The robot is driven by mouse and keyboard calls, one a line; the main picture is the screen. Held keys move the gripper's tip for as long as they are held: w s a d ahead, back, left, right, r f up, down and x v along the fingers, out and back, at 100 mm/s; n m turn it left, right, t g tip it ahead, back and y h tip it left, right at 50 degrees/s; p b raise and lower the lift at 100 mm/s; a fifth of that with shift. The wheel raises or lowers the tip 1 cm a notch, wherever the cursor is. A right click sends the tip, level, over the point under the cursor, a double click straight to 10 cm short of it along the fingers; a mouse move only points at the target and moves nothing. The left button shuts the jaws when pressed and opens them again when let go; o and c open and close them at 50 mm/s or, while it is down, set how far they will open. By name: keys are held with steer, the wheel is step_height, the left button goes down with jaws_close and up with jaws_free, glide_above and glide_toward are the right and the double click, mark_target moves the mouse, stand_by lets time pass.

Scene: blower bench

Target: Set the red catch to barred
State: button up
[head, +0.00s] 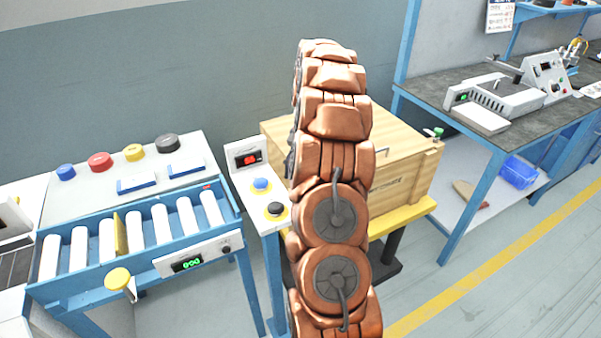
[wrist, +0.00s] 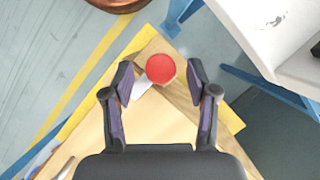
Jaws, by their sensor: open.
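A round red knob, which looks like the red catch (wrist: 160,69), shows in the wrist view near a corner of the wooden box (wrist: 101,135). A small pale plate lies beside it, partly covered by the knob. My gripper (wrist: 160,72) is open, with one fingertip on each side of the knob in the picture; I cannot tell whether they touch it. In the head view the wooden box (head: 408,138) stands behind my arm, which hides the red knob and my gripper. The catch's setting cannot be read.
A green-topped catch (head: 434,133) is on the box's right corner. The box rests on a yellow stand (head: 424,206). A panel with blue and black buttons (head: 261,196) stands left of it, then a roller conveyor (head: 135,236). A grey-topped workbench (head: 470,127) is on the right.

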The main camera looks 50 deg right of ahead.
steer(key=v, duration=0.7)
steer(key=shift+r, duration=0.15)
stand_by(0.5)
steer(key=shift+d, duration=0.1)
